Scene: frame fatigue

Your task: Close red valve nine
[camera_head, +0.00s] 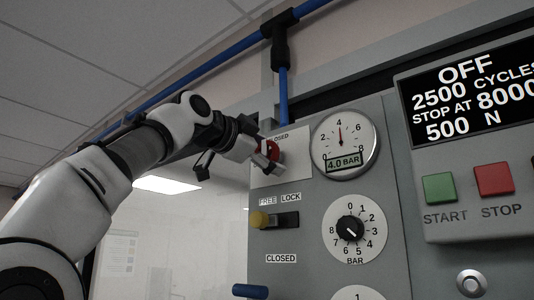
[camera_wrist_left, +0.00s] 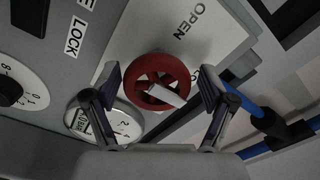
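The red valve (camera_wrist_left: 141,84) is a small red handwheel with a white bar across it, on a white plate (camera_wrist_left: 195,20) marked OPEN. In the head view the red valve (camera_head: 273,148) is partly hidden by my left gripper (camera_head: 266,160), below a CLOSED label. In the left wrist view my left gripper (camera_wrist_left: 159,85) is open, with one finger on each side of the wheel and visible gaps between. I cannot tell how deep the fingertips are. No number nine is readable. My right gripper is not in view.
A pressure gauge (camera_head: 345,130) reading 4.0 BAR is right of the valve. Below are a yellow-knobbed FREE/LOCK lever (camera_head: 262,220), a BAR dial (camera_head: 374,215) and a blue handle (camera_head: 250,291). Green START (camera_head: 440,188) and red STOP (camera_head: 493,179) buttons are at right. A blue pipe (camera_head: 225,55) runs above.

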